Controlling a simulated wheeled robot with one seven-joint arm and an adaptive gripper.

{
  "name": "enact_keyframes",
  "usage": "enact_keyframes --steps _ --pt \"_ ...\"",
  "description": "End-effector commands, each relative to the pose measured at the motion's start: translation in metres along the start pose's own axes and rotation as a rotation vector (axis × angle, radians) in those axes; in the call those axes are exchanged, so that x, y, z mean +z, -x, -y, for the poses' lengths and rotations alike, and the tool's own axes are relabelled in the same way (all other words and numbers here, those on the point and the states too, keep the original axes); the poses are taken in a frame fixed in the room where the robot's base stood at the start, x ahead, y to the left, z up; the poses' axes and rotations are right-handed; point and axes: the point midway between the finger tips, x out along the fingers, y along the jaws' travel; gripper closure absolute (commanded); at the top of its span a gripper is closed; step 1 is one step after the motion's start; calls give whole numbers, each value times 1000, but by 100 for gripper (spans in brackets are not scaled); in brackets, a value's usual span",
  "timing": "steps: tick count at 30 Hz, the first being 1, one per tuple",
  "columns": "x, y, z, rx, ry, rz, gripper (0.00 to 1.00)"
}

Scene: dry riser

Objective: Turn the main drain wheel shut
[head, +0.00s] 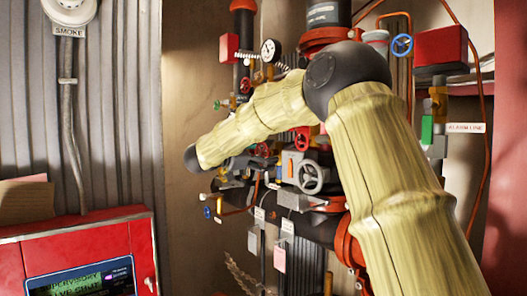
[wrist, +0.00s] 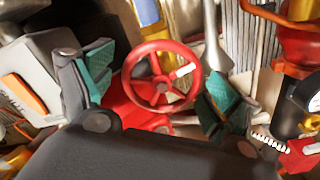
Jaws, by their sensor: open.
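A red handwheel (wrist: 161,46) with a round hub and spokes faces me in the wrist view, a small white patch on its right side. I read no label naming it as the main drain wheel. My gripper (wrist: 158,85) is open, its teal-padded fingers on either side of the wheel, with gaps to the rim. The wheel's lower part is close to the dark gripper body. In the head view a red wheel (head: 302,138) shows partly behind my arm, above a grey wheel (head: 311,177). I cannot make out my gripper clearly there.
Pipes and valves crowd the wheel. A grey box with an orange stripe (wrist: 30,92) stands left of the gripper and a gauge (wrist: 313,100) right. A blue wheel (head: 402,45) is higher right. A red panel (head: 85,245) stands lower left.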

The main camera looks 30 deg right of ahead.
Motion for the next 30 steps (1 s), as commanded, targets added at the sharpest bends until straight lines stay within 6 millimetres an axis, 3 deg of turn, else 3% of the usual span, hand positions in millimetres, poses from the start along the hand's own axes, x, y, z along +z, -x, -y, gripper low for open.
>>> enact_keyframes --steps 11,18,30 --pt "1 -4 0 0 1 1 12" --pt "1 -4 0 0 0 0 56" --pt "5 -3 -3 0 -42 2 57"
